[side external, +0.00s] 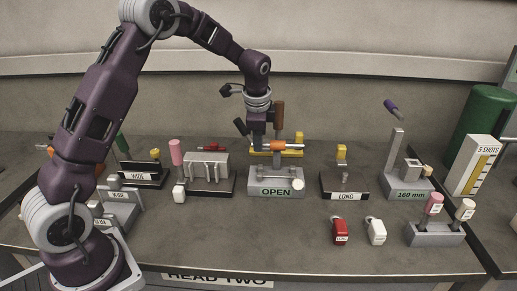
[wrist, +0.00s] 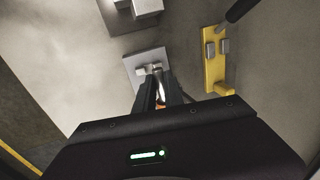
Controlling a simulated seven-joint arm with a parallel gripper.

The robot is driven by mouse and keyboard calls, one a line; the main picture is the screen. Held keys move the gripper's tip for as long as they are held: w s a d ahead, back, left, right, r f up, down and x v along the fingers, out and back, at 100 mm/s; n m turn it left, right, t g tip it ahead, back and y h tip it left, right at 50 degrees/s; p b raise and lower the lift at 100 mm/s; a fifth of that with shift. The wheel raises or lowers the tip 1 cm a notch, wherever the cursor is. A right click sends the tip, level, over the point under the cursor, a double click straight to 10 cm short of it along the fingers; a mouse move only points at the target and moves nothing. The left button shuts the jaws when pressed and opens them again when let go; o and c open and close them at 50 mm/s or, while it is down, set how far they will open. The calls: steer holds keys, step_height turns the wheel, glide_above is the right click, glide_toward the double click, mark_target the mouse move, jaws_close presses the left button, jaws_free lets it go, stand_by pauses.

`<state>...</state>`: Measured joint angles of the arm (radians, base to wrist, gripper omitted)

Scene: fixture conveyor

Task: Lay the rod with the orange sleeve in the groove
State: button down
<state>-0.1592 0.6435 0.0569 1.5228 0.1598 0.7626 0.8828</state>
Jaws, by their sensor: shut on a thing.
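My gripper (side external: 259,144) is shut on the rod with the orange sleeve (side external: 282,146), which points to the right, roughly level, in the side view. The gripper holds it above the grey block labelled OPEN (side external: 276,191). The grey block (wrist: 134,63) shows just beyond the fingertips there. I cannot make out a groove clearly; the fingers and the rod cover part of the block.
A yellow fixture (wrist: 214,76) with an upright brown handle (side external: 279,117) stands close behind the block. A dark LONG fixture (side external: 345,194) stands to the right, and a dark slotted stand (side external: 211,187) to the left. Red (side external: 340,231) and white (side external: 377,232) pieces lie in front.

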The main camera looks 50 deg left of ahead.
step_height(320, 180, down, 7)
steer(key=shift+f, duration=0.2)
steer(key=shift+s+f, duration=0.1)
steer(key=shift+f, duration=0.15)
steer(key=shift+f, duration=0.1)
stand_by(0.4)
steer(key=c, duration=1.3)
jaws_free()
steer(key=shift+s+d, duration=0.1)
steer(key=shift+c, duration=0.2)
steer(key=w+v, duration=0.1)
steer(key=v, duration=0.6)
steer(key=shift+s+r, duration=0.25)
steer(key=shift+r, duration=0.25)
